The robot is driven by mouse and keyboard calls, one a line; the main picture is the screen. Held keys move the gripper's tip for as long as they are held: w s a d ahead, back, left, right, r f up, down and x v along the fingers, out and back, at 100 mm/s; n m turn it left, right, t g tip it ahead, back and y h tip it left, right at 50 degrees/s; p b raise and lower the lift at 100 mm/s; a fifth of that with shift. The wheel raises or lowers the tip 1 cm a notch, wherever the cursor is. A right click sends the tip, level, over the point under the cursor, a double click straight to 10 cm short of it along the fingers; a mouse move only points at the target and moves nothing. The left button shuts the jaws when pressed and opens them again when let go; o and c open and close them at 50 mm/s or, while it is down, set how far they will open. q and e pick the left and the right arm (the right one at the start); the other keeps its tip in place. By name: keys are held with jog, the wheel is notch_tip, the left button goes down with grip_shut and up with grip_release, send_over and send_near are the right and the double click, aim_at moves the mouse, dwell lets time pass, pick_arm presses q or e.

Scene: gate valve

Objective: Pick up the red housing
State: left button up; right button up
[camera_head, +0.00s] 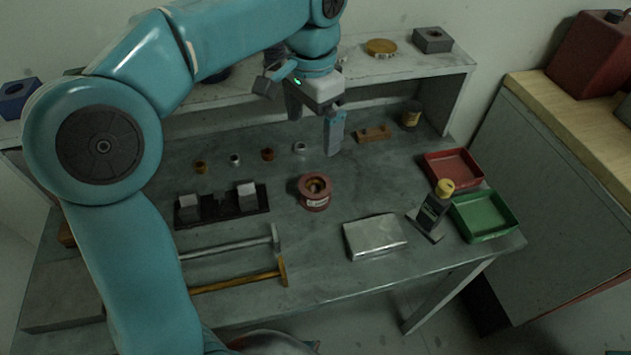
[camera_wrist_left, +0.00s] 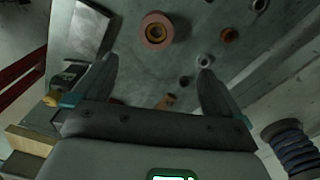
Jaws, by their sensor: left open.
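The red housing (camera_head: 314,191) is a short round red body with a brass-coloured ring inside its open top. It stands on the grey table near the middle in the head view. In the left wrist view the red housing (camera_wrist_left: 157,30) is at the top, beyond the fingertips and seen from above. My left gripper (camera_head: 315,122) is open and empty, above the back part of the table, behind the housing and apart from it. Its two fingers also show in the left wrist view (camera_wrist_left: 155,75). My right gripper is not in view.
Several small rings, including a copper one (camera_head: 267,154), stand behind the housing. A black fixture (camera_head: 222,207) is left of it, and a silver pouch (camera_head: 375,236) in front. Two hammer-like tools lie front left.

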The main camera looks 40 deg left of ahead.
pick_arm(q)
jog(key=b, duration=0.2)
send_over(316, 186)
jog(key=f, duration=1)
jog(key=shift+s+a, duration=0.1)
jog(key=shift+a, duration=0.15)
jog(key=shift+d+f, duration=0.2)
jog(key=shift+f, duration=0.4)
notch_tip(316, 186, down, 5)
jog(key=shift+f, duration=0.1)
jog(key=shift+s, duration=0.1)
jog(key=shift+c, duration=1.2)
jog(key=c, duration=1.5)
grip_shut()
jog(key=shift+r, duration=0.2)
jog(key=shift+r+p, duration=0.3)
jog(key=shift+r, duration=0.3)
notch_tip(316, 186, up, 19)
jog(key=p, duration=0.2)
jog(key=shift+f, duration=0.15)
